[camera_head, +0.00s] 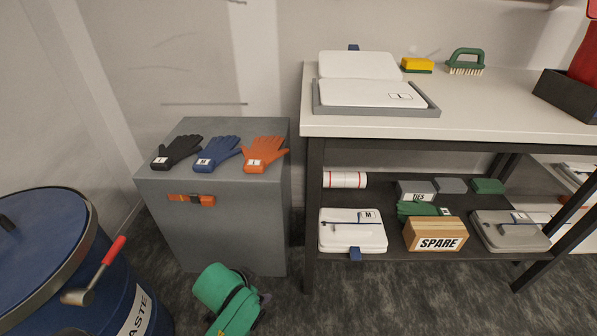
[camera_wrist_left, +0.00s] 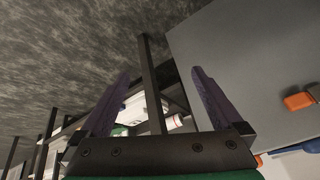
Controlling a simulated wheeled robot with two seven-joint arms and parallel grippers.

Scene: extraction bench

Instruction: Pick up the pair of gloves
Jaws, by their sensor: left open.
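Three pairs of gloves lie side by side on top of a grey cabinet (camera_head: 222,221) in the head view. The black gloves (camera_head: 184,149) are at the left, the blue gloves (camera_head: 222,149) in the middle with a tag reading M, and the orange gloves (camera_head: 264,148) at the right. A green glove pair (camera_head: 420,208) lies on the lower shelf, partly hidden by a box. My left gripper (camera_wrist_left: 160,72) is open and empty in the left wrist view, its dark fingers apart beside the cabinet (camera_wrist_left: 240,60). My right gripper is not in view.
A blue waste drum (camera_head: 40,235) with a red-handled lever stands at the left. The cabinet has an orange latch (camera_head: 192,200) on its front. A bench (camera_head: 460,122) stands to the right; its shelf holds a SPARE box (camera_head: 425,228) and cases. Some dark floor shows clear.

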